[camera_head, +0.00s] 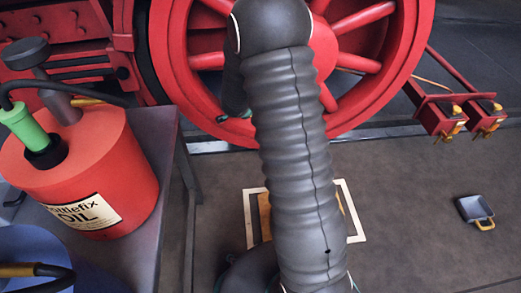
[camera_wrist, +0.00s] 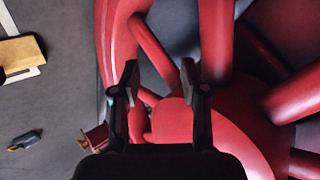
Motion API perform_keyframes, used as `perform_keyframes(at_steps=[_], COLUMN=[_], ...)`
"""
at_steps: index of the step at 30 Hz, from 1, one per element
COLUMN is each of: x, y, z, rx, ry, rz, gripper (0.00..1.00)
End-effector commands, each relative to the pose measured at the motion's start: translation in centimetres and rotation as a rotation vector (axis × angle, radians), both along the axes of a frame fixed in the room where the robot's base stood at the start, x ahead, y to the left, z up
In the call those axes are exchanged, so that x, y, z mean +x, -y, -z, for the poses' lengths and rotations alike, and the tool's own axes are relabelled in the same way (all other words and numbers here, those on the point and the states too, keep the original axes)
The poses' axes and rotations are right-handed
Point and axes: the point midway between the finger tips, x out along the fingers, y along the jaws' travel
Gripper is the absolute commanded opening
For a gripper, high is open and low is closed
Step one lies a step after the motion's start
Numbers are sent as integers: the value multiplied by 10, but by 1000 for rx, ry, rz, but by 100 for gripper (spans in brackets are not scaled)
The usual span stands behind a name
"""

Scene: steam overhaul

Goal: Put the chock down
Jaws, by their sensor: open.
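The chock looks to be the tan wooden block (camera_wrist: 22,50) lying on the floor inside a white square outline in the wrist view. In the head view my arm covers most of it, and a tan edge (camera_head: 264,216) shows at the left of the arm. My gripper (camera_wrist: 161,82) is open with nothing between its fingers. It is apart from the block, up in front of the red spoked wheel (camera_wrist: 228,125). In the head view the fingers cannot be made out clearly.
A grey table (camera_head: 150,200) at the left bears a red oil can (camera_head: 100,165) and a blue container (camera_head: 35,255). Red blocks with yellow handles (camera_head: 440,118) stand at the right by the rail.

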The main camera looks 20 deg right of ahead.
Motion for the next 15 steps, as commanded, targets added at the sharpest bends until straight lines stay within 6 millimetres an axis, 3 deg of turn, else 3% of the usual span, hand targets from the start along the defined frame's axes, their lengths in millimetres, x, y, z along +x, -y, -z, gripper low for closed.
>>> perform_keyframes(at_steps=[1, 3, 8, 15], x=[1, -1, -21, -87], y=[-13, -33, -77, -131], z=[-26, -55, -115, -184], rx=[11, 22, 24, -32], ry=[21, 35, 44, 2], rz=[-72, -181, -426, -767], gripper=[44, 44, 44, 44])
